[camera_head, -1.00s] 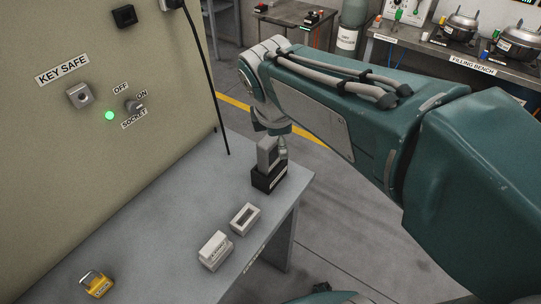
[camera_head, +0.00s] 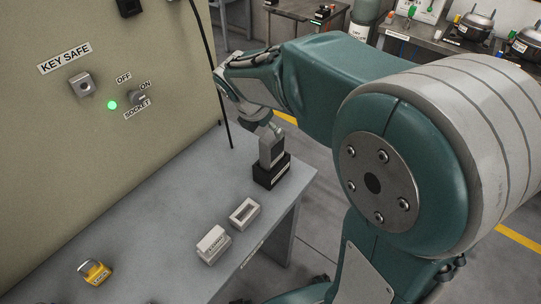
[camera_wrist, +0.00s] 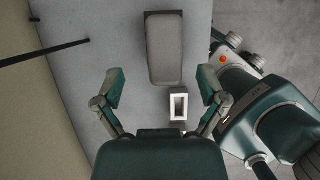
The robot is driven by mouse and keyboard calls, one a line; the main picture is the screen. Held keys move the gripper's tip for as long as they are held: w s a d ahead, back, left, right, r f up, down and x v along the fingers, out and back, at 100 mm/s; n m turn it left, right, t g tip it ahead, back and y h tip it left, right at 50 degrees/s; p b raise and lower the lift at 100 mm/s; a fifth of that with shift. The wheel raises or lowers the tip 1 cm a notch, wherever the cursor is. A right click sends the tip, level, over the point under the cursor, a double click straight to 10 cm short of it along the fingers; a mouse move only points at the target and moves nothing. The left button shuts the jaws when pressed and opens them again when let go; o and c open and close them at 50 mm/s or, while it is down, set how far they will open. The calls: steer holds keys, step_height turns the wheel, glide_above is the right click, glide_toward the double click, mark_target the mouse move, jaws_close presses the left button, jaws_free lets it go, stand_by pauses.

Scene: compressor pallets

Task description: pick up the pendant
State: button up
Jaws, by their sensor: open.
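The pendant looks to be the grey block (camera_head: 272,150) standing upright in a black holder (camera_head: 270,176) near the bench's far right corner. In the wrist view the grey block (camera_wrist: 165,48) shows large beyond the fingertips, with a dark edge of the holder behind it. My gripper (camera_wrist: 161,88) is open and empty, its fingers spread left and right, nearer the camera than the block in the picture.
On the grey bench (camera_head: 170,205) are a slotted white box (camera_head: 244,214), a labelled white block (camera_head: 213,245) and a yellow padlock (camera_head: 95,272). The slotted box also shows in the wrist view (camera_wrist: 179,104). A key safe panel (camera_head: 60,130) with a hanging black cable (camera_head: 212,75) borders the left.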

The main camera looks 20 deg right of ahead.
mark_target(271, 135)
steer(key=x, duration=0.4)
steer(key=shift+s+d+f, duration=0.1)
steer(key=shift+s+d, duration=0.05)
steer(key=shift+d, duration=0.1)
steer(key=shift+a, duration=0.15)
steer(key=c, duration=0.3)
jaws_close()
